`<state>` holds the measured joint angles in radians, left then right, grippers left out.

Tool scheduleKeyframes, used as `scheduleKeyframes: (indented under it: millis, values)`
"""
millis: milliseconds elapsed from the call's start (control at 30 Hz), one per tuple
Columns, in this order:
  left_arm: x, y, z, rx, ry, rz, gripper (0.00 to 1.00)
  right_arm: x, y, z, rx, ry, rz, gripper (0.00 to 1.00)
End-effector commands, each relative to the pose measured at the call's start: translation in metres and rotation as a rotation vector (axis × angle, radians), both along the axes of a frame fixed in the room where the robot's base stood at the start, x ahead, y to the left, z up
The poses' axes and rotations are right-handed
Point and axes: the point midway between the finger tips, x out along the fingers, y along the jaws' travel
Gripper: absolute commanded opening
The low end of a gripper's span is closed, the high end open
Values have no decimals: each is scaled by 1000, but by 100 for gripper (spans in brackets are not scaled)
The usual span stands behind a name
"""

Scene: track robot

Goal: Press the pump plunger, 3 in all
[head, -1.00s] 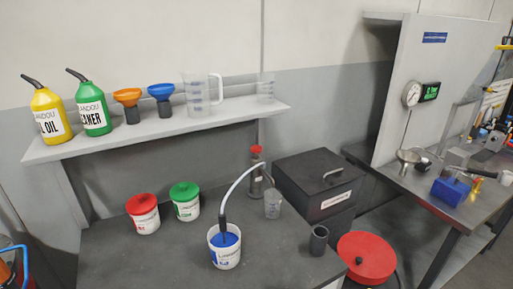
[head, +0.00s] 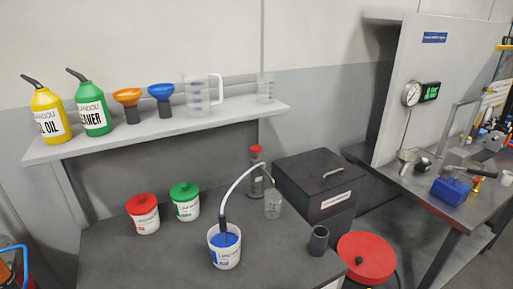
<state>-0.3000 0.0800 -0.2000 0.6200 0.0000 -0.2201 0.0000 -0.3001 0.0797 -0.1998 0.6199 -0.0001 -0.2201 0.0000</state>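The pump (head: 258,178) stands at the back of the dark workbench, with a red plunger knob (head: 256,149) on top. The knob sits above the pump body. A pale curved hose (head: 240,182) runs from the pump to a dark end in a white bucket (head: 226,255) with blue contents (head: 224,240). A clear measuring cup (head: 273,204) stands just right of the pump and partly covers it. Neither of my grippers shows in the head view.
Red-lidded (head: 144,222) and green-lidded (head: 186,208) tubs stand left of the bucket. A dark cup (head: 319,240) stands near the bench's right edge. A black box (head: 318,180) and a red round lid (head: 366,258) are to the right. A shelf (head: 160,130) overhangs the back.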

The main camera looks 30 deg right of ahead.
Motion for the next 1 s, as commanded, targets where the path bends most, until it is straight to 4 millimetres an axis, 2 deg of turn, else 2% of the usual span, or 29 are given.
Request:
scheduleKeyframes:
  millis: [33,200,233,1000]
  values:
    - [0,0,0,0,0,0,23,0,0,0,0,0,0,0]
    - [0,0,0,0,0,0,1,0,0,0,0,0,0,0]
    - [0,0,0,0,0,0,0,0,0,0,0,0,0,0]
    - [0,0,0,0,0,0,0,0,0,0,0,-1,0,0]
